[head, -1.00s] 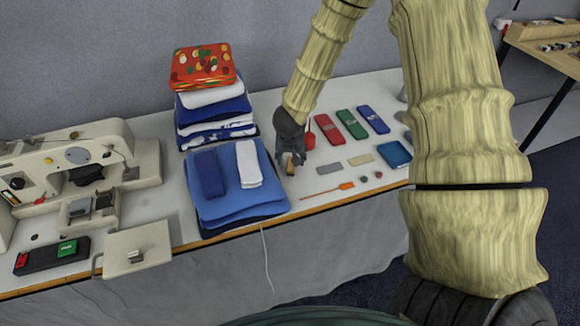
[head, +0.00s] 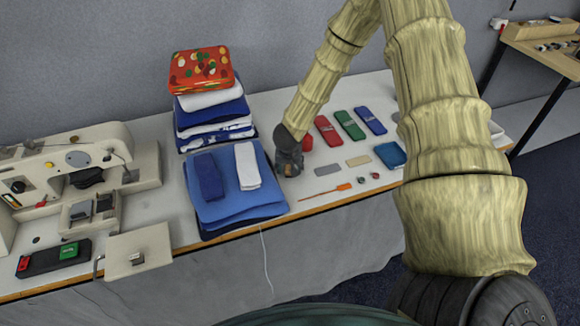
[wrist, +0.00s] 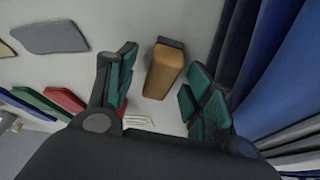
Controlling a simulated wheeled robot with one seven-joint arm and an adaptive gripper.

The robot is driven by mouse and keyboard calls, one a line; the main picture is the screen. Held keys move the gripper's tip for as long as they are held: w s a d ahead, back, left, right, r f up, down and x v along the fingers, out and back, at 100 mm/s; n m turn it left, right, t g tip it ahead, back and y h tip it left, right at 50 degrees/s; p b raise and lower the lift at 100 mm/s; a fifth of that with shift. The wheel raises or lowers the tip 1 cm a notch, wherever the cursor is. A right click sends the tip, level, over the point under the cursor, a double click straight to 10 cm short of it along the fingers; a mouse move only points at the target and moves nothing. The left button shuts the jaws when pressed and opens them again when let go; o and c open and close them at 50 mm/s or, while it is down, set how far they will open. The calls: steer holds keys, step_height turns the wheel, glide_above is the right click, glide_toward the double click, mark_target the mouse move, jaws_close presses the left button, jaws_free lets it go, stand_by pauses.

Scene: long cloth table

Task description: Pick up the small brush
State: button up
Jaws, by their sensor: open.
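The small brush (wrist: 163,71) appears in the wrist view as a tan wooden block with a dark grey strip at its far end. It is on the white tabletop. My gripper (wrist: 160,78) is open, with one teal-padded finger on each side of the brush. Gaps show between the brush and both fingers, and nothing is held. In the head view my gripper (head: 288,165) is low over the table, just right of the folded cloth stack. It hides most of the brush there.
Blue folded cloths (head: 235,200) stand close on the left; their edges (wrist: 275,70) rise beside my right finger. A red case (head: 327,130), green case (head: 350,125) and blue case (head: 370,121) lie to the right. An orange-handled tool (head: 333,190) lies in front. A sewing machine (head: 95,150) stands far left.

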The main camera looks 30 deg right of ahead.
mark_target(289, 166)
steer(key=shift+w+d+f, duration=0.1)
steer(key=shift+f, duration=0.25)
steer(key=shift+c, duration=0.2)
jaws_close()
steer(key=shift+r, duration=0.1)
step_height(289, 166, up, 18)
steer(key=p, duration=0.2)
stand_by(0.4)
